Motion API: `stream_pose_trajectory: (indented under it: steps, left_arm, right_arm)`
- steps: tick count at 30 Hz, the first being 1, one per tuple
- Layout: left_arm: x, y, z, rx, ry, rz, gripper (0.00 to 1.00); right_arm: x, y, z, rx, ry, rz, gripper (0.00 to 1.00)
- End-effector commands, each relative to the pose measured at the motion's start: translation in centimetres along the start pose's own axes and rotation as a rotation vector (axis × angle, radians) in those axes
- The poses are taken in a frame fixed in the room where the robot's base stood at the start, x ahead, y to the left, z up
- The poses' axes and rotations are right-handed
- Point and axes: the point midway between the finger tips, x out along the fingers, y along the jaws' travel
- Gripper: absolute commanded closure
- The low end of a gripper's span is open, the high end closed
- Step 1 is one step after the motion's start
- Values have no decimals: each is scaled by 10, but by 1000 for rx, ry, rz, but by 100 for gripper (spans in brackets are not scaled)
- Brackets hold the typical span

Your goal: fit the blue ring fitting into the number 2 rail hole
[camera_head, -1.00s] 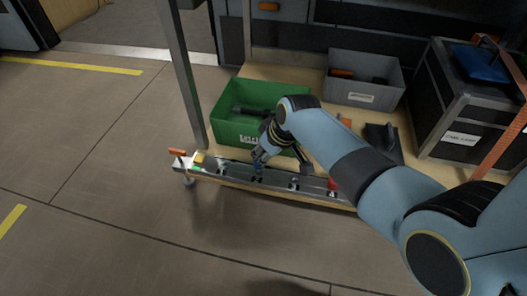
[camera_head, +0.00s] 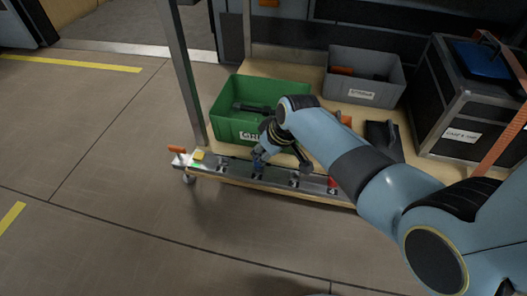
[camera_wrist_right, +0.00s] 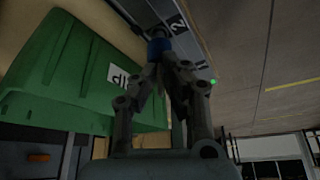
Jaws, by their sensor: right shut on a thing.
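My right gripper (camera_head: 259,159) is shut on the blue ring fitting (camera_wrist_right: 158,48), which shows just past the fingertips in the right wrist view. In the head view the fitting is small and partly hidden by the fingers. The grey rail (camera_head: 228,170) runs along the front edge of the wooden shelf. The number 2 label (camera_wrist_right: 178,26) shows on the rail in the right wrist view, close beside the fitting. A dark round spot lies just beyond the fitting there; I cannot tell whether the two touch. My left gripper is not in view.
A green crate (camera_head: 226,122) stands right behind the rail, close to my right gripper. A red part (camera_head: 332,182) sits at the rail's number 4 place. A grey bin (camera_head: 352,92) and a black case (camera_head: 455,139) stand farther back. The floor in front is clear.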

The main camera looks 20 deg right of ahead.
Motion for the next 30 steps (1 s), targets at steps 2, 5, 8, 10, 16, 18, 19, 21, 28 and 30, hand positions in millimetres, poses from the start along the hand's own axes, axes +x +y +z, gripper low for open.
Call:
stream_pose_trajectory:
  steps: [2,5,8,10,16,18,19,21,28,30]
  left_arm:
    - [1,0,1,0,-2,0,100]
    - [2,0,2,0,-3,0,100]
    - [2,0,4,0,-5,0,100]
    - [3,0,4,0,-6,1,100]
    - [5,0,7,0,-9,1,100]
    - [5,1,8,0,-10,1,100]
    - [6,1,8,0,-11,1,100]
    - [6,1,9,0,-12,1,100]
    - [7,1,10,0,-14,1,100]
    - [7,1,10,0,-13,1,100]
  right_arm:
    - [2,0,1,0,0,0,100]
    - [4,0,2,0,0,0,100]
    - [6,0,3,0,0,0,100]
    - [8,0,3,0,1,1,100]
    - [12,0,5,0,1,1,100]
    - [13,0,5,0,1,1,100]
    - [14,0,6,0,1,1,100]
    - [15,0,6,0,1,0,100]
    - [17,0,7,0,1,1,84]
    - [17,0,7,0,1,1,75]
